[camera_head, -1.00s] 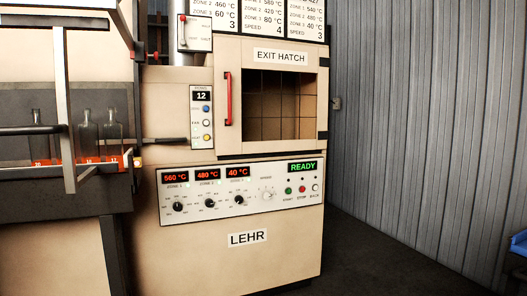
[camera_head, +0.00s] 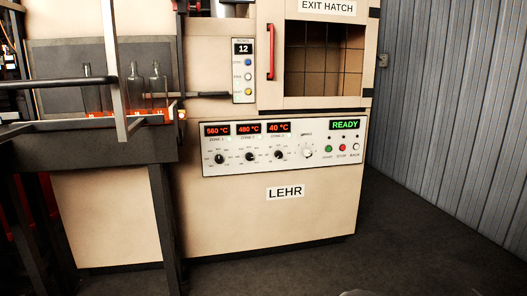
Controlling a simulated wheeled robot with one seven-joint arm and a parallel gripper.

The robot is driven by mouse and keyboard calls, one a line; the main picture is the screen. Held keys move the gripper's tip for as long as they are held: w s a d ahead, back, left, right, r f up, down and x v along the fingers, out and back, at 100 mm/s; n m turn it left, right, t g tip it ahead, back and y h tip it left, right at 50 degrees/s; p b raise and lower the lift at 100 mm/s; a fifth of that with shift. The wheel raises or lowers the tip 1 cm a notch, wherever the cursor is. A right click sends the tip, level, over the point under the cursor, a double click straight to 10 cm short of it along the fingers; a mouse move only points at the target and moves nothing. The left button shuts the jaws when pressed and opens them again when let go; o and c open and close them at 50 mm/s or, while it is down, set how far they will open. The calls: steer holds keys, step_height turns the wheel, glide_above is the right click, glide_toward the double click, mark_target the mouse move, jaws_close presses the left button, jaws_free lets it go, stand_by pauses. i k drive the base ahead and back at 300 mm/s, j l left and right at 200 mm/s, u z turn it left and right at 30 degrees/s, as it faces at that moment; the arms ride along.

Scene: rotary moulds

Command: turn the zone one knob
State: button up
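The zone one knob (camera_head: 219,158) is a small black dial at the left end of the white control panel (camera_head: 300,164) on the lehr front. The red zone 1 display (camera_head: 217,129) above it reads 560 °C. The zone 2 knob (camera_head: 249,156) and zone 3 knob (camera_head: 279,154) sit to its right, under displays reading 480 °C and 40 °C. The exact pointer angle of the zone one knob is too small to read. My gripper is not in view, and nothing covers the knob.
The panel also has a pale speed dial (camera_head: 307,153), several buttons and a green READY display (camera_head: 345,125). A red hatch handle (camera_head: 270,52) is above. The dark floor (camera_head: 400,235) in front is clear.

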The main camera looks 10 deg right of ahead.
mark_target(218, 159)
steer(key=i+j, duration=1.55)
steer(key=j, duration=0.15)
steer(key=i+l+z, duration=0.05)
steer(key=l, duration=0.05)
